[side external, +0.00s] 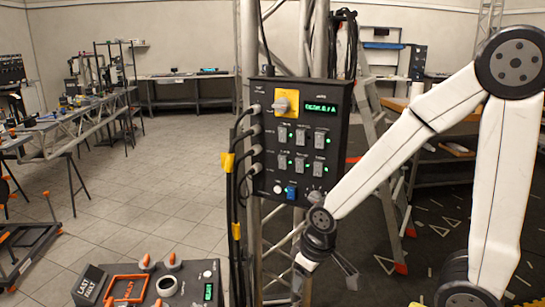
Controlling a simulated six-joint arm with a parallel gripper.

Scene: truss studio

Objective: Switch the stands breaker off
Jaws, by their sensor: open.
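A black breaker panel (298,140) hangs upright on the truss in the middle of the side external view. It carries two rows of small grey breaker switches (301,149), with small green lights beside them. The labels are too small to read, so I cannot tell which switch is the stands breaker, nor its position. A yellow-backed rotary knob (284,103) sits at the upper left of the panel, and a green display (321,107) at the upper right. My gripper (350,275) is below the panel, apart from the switches; it is small and dark, with open jaws.
Black cables (238,165) plug into the panel's left side. A blue switch (291,192) and a round dial sit along its bottom. A second control box (185,285) with orange parts stands at the lower left. A ladder (385,140) stands behind my arm.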

